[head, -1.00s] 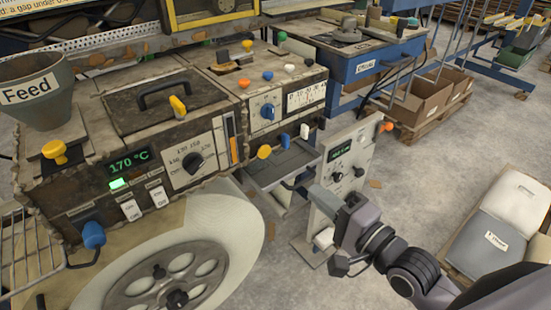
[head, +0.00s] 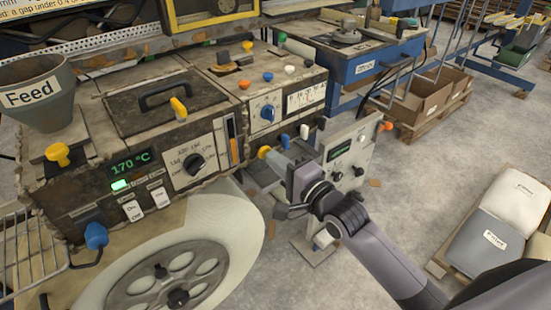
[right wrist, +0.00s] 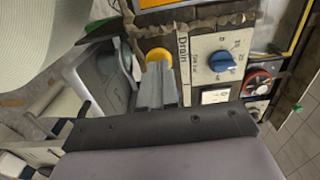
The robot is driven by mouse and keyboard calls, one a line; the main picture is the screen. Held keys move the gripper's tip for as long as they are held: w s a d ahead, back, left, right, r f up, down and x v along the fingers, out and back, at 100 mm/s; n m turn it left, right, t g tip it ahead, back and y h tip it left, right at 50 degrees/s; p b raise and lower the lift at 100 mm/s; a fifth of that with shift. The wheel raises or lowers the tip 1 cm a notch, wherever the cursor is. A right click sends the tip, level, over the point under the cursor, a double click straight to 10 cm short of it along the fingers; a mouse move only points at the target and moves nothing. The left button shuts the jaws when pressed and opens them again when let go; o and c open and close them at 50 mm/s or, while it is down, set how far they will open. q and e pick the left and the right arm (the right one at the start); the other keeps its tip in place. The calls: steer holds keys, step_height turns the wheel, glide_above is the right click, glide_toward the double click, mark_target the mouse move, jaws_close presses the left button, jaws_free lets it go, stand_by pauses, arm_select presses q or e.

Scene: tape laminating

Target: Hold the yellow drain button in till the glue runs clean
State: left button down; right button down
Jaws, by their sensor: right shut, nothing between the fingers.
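The yellow drain button (head: 264,152) sits low on the right end of the machine's front. In the right wrist view the yellow button (right wrist: 158,55) is beside the label "Drain" (right wrist: 183,50). My right gripper (head: 274,160) is shut and empty, its fingertips pointing at the button. In the right wrist view the fingertips (right wrist: 157,72) overlap the button's near face; they are at it or very close, and I cannot tell how far it is pressed. I cannot make out any running glue. My left gripper is not in view.
A grey tray (right wrist: 100,80) lies beside the button in the right wrist view. A grey control box (head: 350,155) stands just right of my gripper.

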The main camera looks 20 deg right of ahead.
steer(key=shift+w+a, duration=0.1)
steer(key=shift+w, duration=0.25)
